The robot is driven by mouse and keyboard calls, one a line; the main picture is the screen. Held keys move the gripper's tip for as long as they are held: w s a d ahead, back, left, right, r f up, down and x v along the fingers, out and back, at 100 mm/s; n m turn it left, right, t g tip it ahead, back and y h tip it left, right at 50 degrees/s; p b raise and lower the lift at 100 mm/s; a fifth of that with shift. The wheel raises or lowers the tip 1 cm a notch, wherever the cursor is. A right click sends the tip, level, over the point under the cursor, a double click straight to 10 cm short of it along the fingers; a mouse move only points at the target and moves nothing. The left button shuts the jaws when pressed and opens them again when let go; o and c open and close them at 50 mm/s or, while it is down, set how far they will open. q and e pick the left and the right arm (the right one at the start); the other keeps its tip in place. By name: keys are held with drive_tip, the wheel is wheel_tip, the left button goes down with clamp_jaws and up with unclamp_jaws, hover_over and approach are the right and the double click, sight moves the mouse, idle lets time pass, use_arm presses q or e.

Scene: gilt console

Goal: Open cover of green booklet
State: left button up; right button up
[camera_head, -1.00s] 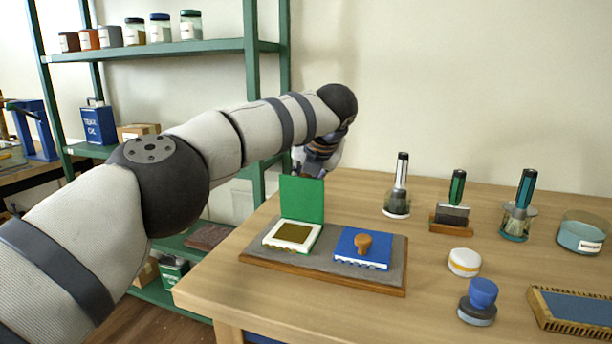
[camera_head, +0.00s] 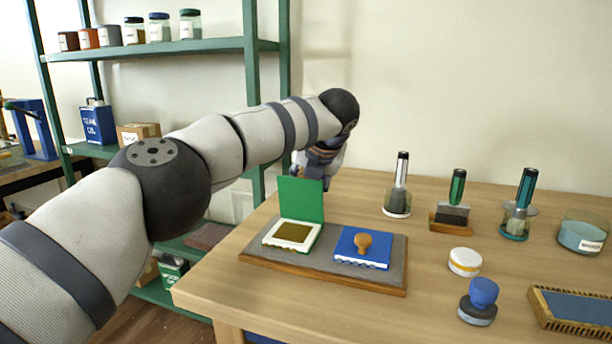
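The green booklet (camera_head: 302,199) lies on the left half of a grey board with a wooden edge. Its green cover stands upright along its back side. Its inside shows a white frame around a dark olive panel. My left gripper (camera_head: 311,172) is just behind the top of the raised cover, partly hidden by it and by my arm. I cannot see its fingertips well enough to tell whether it is open or shut, or whether it touches the cover. My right gripper is out of view.
A blue booklet (camera_head: 374,254) with a wooden-knobbed stamp (camera_head: 363,242) lies on the same board (camera_head: 320,272). To the right stand several brushes and jars, a white round tin (camera_head: 464,262) and a blue-knobbed stamp (camera_head: 480,300). A green shelf (camera_head: 160,52) stands behind at left.

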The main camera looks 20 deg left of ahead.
use_arm(q)
drive_tip(key=shift+w+f, duration=0.15)
drive_tip(key=shift+r, duration=0.35)
drive_tip(key=v, duration=1.1)
drive_tip(key=shift+s+d, duration=0.2)
drive_tip(key=shift+s, duration=0.2)
drive_tip(key=shift+r, duration=0.1)
